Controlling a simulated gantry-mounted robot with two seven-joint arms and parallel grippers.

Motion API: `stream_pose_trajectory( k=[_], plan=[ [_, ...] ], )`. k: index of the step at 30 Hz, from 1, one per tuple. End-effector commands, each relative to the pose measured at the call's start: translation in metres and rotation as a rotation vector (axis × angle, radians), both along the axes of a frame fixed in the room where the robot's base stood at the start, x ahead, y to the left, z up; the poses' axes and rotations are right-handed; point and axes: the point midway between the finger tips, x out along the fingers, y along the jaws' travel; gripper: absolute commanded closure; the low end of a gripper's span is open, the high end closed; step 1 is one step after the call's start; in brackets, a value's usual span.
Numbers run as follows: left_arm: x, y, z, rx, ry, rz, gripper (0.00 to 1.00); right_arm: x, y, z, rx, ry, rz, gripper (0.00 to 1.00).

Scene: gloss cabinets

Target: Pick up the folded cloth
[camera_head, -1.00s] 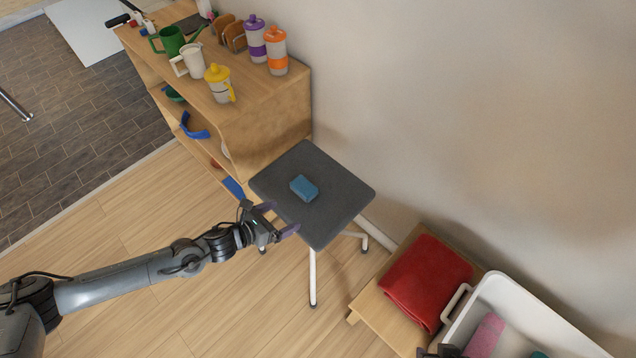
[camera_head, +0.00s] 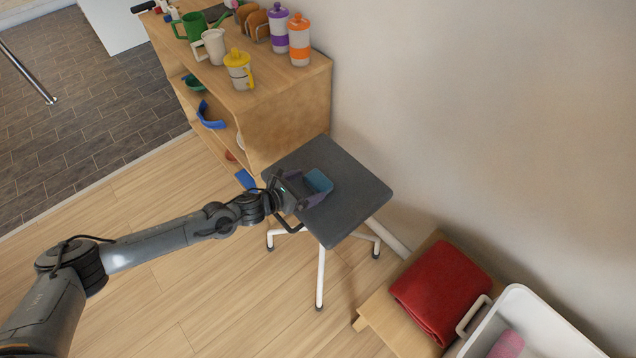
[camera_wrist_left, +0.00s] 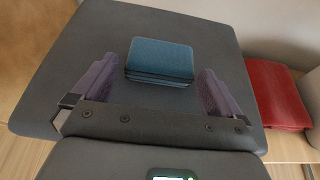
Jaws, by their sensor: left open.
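A small blue folded cloth (camera_head: 319,181) lies flat on the dark grey seat of a stool (camera_head: 350,205). In the left wrist view the cloth (camera_wrist_left: 160,58) shows several stacked layers at its near edge. My left gripper (camera_head: 303,190) is low over the seat, at the cloth's near left side in the head view. In the left wrist view its two purple fingers (camera_wrist_left: 158,78) are open, one on each side of the cloth, with a gap on both sides. Nothing is held. My right gripper is not in view.
A wooden shelf unit (camera_head: 290,110) with cups and bottles stands behind the stool, close to the wall. A red folded fabric (camera_head: 440,290) lies on a low wooden bench (camera_head: 380,318) beside a white bin (camera_head: 545,325). The floor at the left is clear.

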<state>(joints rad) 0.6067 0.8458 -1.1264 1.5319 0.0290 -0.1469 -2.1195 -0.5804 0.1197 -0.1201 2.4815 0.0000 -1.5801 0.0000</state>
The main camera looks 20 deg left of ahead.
Motion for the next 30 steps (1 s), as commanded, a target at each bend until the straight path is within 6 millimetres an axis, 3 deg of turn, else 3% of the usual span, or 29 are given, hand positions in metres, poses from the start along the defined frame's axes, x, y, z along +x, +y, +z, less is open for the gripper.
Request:
stream_pose_trajectory(
  k=[9,18,25,30],
  plan=[
    [0.030,-0.018,-0.013,-0.001,0.000,0.000,0.00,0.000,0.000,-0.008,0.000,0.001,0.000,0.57],
    [0.033,-0.019,-0.013,-0.001,0.000,0.000,0.00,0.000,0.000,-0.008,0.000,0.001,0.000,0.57],
    [0.033,-0.019,-0.013,-0.001,0.000,0.000,0.35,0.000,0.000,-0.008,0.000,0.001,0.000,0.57],
    [0.033,-0.019,-0.013,-0.001,0.000,0.000,0.35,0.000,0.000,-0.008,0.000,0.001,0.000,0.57]
  ],
)
